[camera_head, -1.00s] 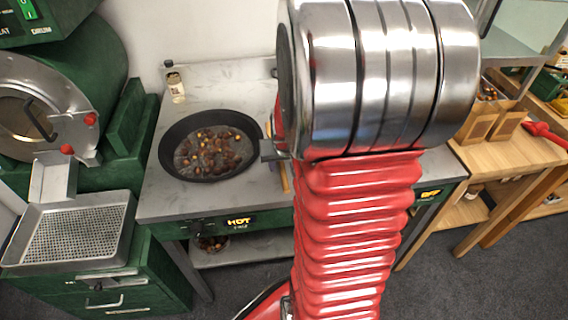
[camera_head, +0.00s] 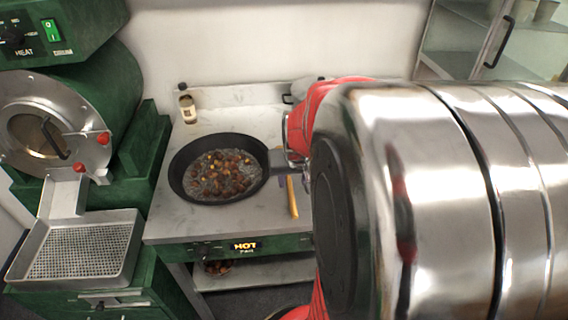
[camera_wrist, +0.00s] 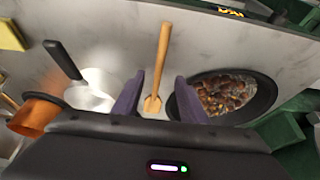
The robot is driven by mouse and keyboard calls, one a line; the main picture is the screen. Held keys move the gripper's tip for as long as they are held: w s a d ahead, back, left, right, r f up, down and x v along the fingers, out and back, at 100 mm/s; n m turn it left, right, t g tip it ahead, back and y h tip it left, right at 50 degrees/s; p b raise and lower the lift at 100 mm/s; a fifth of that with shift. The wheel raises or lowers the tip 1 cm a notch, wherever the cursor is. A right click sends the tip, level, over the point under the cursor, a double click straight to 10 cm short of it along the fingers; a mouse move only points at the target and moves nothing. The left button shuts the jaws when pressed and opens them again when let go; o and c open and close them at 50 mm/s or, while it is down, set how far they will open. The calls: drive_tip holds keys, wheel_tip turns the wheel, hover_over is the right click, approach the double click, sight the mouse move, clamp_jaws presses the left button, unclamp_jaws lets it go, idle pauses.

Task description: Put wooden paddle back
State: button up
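The wooden paddle (camera_wrist: 160,60) lies on the grey metal counter, its flat end toward my gripper in the wrist view. In the head view part of it (camera_head: 293,197) shows on the counter just right of the pan. My gripper (camera_wrist: 160,76) is open, with its two purple fingers spread on either side of the paddle in the wrist view. Nothing is held between them. I cannot tell how high the fingers are above the paddle. In the head view my arm hides most of the gripper.
A black pan (camera_head: 181,192) of chestnuts sits left of the paddle; it also shows at right in the wrist view (camera_wrist: 262,113). A pot with a black handle (camera_wrist: 62,58) and a copper vessel (camera_wrist: 37,112) stand on the other side. A small bottle (camera_head: 188,109) stands at the back.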

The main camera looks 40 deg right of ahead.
drive_tip(key=shift+v, duration=2.7)
drive_tip(key=s+a+r+n+y, duration=0.1)
drive_tip(key=a+r+n, duration=0.1)
drive_tip(key=a, duration=0.6)
drive_tip(key=s+a+r+n+t, duration=0.1)
drive_tip(key=s+a+r+n, duration=0.1)
drive_tip(key=a, duration=0.6)
drive_tip(key=s+a+r+n+y, duration=0.1)
drive_tip(key=s+a+r+n, duration=0.1)
drive_tip(key=a, duration=0.5)
drive_tip(key=shift+s+a+n+t+y, duration=0.25)
drive_tip(key=shift+a+n+t+y, duration=0.05)
drive_tip(key=shift+a+n+t, duration=0.1)
drive_tip(key=shift+c, duration=1)
